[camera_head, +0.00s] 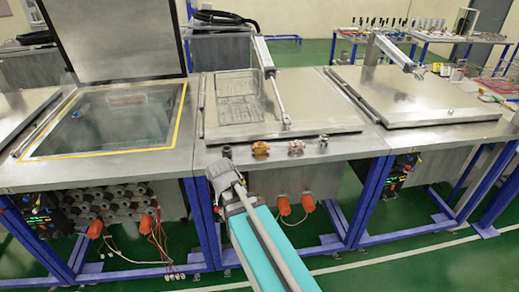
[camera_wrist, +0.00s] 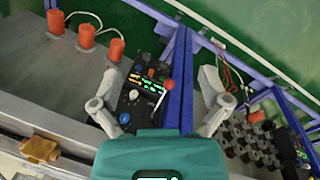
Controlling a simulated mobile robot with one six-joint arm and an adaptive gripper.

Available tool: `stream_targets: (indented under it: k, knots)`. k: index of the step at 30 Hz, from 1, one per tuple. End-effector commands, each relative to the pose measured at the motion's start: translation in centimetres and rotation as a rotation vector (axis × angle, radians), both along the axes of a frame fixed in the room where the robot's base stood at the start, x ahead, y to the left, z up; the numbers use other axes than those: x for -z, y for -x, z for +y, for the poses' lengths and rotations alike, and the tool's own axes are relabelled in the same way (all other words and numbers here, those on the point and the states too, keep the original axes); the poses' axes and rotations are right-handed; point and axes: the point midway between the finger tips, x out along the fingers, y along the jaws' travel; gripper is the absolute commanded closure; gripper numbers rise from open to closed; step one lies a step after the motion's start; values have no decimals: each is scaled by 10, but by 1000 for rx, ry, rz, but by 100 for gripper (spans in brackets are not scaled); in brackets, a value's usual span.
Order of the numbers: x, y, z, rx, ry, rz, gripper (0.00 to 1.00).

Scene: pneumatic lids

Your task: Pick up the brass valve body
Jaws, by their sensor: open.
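The brass valve body (camera_head: 261,148) is a small golden block-like fitting on the front ledge of the middle steel bench. It also shows at the lower left of the wrist view (camera_wrist: 40,148). My gripper (camera_head: 224,160) is in front of the bench edge, to the left of the brass piece and apart from it. In the wrist view my gripper (camera_wrist: 160,92) has its two pale fingers spread wide with nothing held between them. The brass piece lies outside the fingers, to their left.
A copper-coloured fitting (camera_head: 296,147) and a small dark fitting (camera_head: 323,141) stand to the right on the same ledge. A flat lid (camera_head: 235,125) with a wire basket (camera_head: 238,97) lies behind. An open tank (camera_head: 105,118) is at left. A control box (camera_wrist: 140,95) shows beneath the fingers.

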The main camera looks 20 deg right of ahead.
Motion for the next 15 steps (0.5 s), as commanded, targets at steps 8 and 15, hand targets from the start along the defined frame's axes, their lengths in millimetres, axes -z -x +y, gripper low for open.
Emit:
stream_targets:
  k: [8,15]
  knots:
    - [-14,-70,-40,-398,298,114,4]
    - [-41,-130,-70,-743,563,324,4]
